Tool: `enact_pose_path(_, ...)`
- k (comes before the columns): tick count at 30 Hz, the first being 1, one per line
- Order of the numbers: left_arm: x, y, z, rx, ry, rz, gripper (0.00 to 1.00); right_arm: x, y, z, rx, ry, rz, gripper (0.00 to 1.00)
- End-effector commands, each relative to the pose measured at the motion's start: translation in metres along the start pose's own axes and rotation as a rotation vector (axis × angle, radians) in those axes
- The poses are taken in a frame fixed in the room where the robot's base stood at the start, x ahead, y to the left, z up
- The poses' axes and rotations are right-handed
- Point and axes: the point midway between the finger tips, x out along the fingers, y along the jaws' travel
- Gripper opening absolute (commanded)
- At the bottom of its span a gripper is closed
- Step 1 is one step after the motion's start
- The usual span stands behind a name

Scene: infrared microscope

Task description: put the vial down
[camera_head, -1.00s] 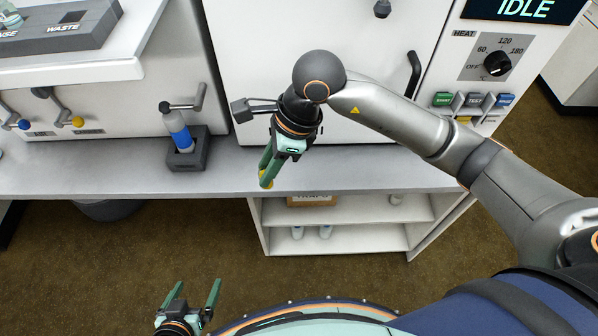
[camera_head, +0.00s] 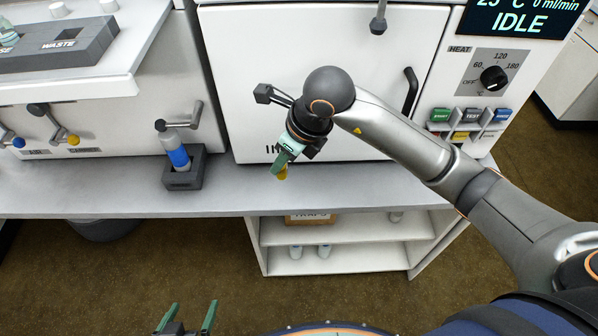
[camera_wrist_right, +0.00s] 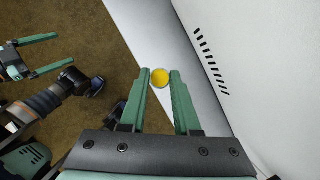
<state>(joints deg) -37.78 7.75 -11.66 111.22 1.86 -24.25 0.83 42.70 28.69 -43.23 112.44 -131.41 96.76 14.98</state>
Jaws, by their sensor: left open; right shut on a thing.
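The vial shows as a yellow round top (camera_wrist_right: 160,78) between the fingertips of my right gripper (camera_wrist_right: 160,84) in the right wrist view. The right gripper is shut on it. In the head view the right gripper (camera_head: 282,168) points down over the grey bench (camera_head: 330,190), in front of the white oven-like door. A bit of the yellow vial (camera_head: 283,173) shows at its tips. I cannot tell whether the vial touches the bench. My left gripper (camera_head: 187,312) is open and empty, low over the floor at the bottom of the head view.
A grey holder (camera_head: 184,178) with a blue-banded bottle (camera_head: 177,152) stands on the bench to the left. The white door (camera_head: 270,60) with its dark handle (camera_head: 411,92) is close behind the right gripper. An open shelf (camera_head: 340,262) with small cups is below. The bench between holder and gripper is clear.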

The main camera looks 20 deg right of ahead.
Motion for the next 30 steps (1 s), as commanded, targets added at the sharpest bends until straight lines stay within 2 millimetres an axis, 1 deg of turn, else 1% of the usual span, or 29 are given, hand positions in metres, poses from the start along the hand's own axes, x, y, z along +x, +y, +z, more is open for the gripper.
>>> enact_pose_path(1, 0.000, -0.001, 0.002, 0.000, -0.002, -0.002, 0.98, 0.012, -0.007, -0.009, 0.004, 0.009, 0.003, 0.00)
enact_pose_path(6, 0.000, -0.002, 0.007, -0.001, -0.013, -0.004, 0.98, 0.032, -0.027, -0.022, 0.001, 0.004, 0.003, 0.00)
enact_pose_path(12, -0.001, -0.001, 0.011, -0.003, -0.023, -0.003, 0.98, 0.041, -0.035, -0.027, -0.002, 0.002, 0.003, 0.00)
enact_pose_path(15, -0.001, -0.001, 0.011, -0.003, -0.023, -0.003, 0.98, 0.048, -0.042, -0.033, 0.001, 0.004, 0.002, 0.00)
enact_pose_path(21, -0.002, -0.001, 0.009, -0.003, -0.022, -0.003, 0.98, 0.074, -0.041, -0.043, -0.001, 0.004, 0.005, 0.00)
enact_pose_path(30, -0.001, -0.001, 0.010, -0.003, -0.019, -0.003, 0.98, 0.077, -0.041, -0.044, -0.003, 0.002, 0.002, 0.00)
